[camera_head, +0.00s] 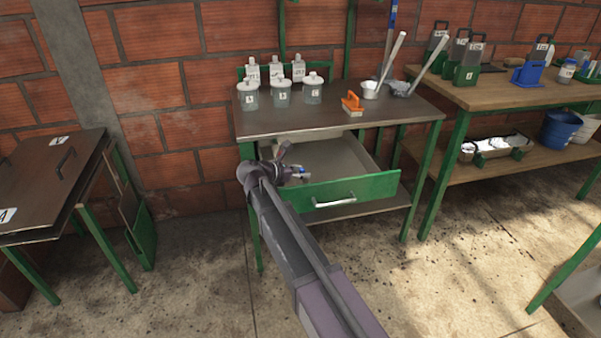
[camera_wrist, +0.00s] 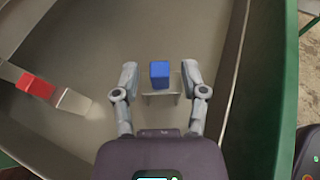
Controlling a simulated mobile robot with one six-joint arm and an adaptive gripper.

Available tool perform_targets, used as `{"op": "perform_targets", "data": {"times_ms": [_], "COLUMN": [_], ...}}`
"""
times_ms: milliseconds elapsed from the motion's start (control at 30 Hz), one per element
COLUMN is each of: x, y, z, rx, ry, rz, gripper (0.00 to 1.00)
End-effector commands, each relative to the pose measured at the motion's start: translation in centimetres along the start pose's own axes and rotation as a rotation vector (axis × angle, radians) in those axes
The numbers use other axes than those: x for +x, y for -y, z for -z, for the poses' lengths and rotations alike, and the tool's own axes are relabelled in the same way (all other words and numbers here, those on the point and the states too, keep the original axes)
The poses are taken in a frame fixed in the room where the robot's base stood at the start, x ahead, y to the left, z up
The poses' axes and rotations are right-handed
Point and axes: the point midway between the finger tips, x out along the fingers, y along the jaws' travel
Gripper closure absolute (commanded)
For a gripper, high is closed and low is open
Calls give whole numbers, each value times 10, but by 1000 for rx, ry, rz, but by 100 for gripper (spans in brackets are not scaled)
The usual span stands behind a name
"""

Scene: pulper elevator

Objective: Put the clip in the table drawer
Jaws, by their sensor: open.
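The table drawer (camera_head: 350,189) is pulled out, with a green front and pale handle. My gripper (camera_head: 292,163) is over the left part of the open drawer. In the wrist view, its two fingers (camera_wrist: 160,80) are open and spread. A blue block with a grey plate, which looks like a clip (camera_wrist: 160,73), shows between the fingertips, with gaps on both sides. It appears inside the drawer; whether it rests on the bottom is unclear. A red piece with pale metal ends (camera_wrist: 37,86), perhaps another clip, lies to the left in the drawer.
The table top (camera_head: 385,110) holds lidded jars (camera_head: 282,94), white bottles (camera_head: 276,70), an orange-handled brush (camera_head: 352,103) and ladles (camera_head: 371,88). A wooden bench (camera_head: 505,92) stands to the right. A brown table (camera_head: 40,180) stands left. The drawer's right side is clear.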

Motion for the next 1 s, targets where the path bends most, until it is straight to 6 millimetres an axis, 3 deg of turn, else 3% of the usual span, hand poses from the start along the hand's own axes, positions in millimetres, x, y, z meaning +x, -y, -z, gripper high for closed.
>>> {"op": "perform_targets", "data": {"times_ms": [167,700,1000], "x": [-9,-91,-118], "y": [0,0,0], "z": [-4,-5,-3], "rx": [0,0,0], "ry": [0,0,0], "rz": [1,-1,1], "gripper": [44,44,44]}}
